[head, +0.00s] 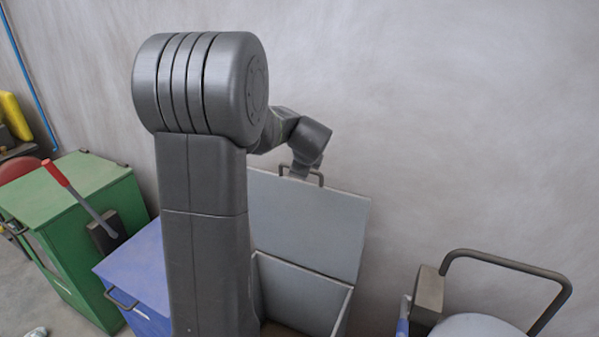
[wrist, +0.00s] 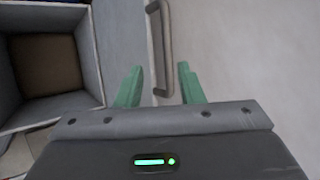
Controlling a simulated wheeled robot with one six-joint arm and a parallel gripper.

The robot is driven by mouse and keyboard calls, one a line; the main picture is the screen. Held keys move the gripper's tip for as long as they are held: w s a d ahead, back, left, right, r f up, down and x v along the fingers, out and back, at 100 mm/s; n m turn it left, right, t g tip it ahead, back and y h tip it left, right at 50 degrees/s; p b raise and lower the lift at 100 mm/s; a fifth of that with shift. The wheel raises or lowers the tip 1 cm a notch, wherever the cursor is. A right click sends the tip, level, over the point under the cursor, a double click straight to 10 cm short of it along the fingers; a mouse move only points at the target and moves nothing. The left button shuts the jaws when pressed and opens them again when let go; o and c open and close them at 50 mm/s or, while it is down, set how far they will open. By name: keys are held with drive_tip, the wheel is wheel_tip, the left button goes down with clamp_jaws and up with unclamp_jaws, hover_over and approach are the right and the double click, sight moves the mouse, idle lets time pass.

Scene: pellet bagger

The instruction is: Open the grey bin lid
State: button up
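The grey bin lid (head: 308,222) stands raised, nearly upright, at the back of the grey bin (head: 300,292), close to the wall. The bin's mouth is uncovered, and its brown inside floor (wrist: 48,62) shows in the wrist view. The dark lid handle (wrist: 160,45) is at the lid's upper edge. My gripper (wrist: 160,66) is open, its two green fingers apart on either side of the handle's near end, with a gap on each side. In the head view my gripper (head: 302,170) is at the lid's top edge; its fingers are too small to read there.
A blue bin (head: 138,268) with a handle and a green cabinet (head: 75,190) with a red-gripped lever (head: 80,198) stand to the left. A dark tubular frame (head: 510,264) stands at the right. The pale wall (head: 440,120) is close behind the lid. My arm hides part of the bin.

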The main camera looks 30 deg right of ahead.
drive_tip(key=v, duration=0.3)
idle(0.5)
drive_tip(key=p+x, duration=0.1)
drive_tip(key=x, duration=1.1)
drive_tip(key=shift+p, duration=0.4)
drive_tip(key=shift+w+a+r, duration=0.1)
drive_tip(key=shift+a+r, duration=0.05)
drive_tip(key=shift+r, duration=0.05)
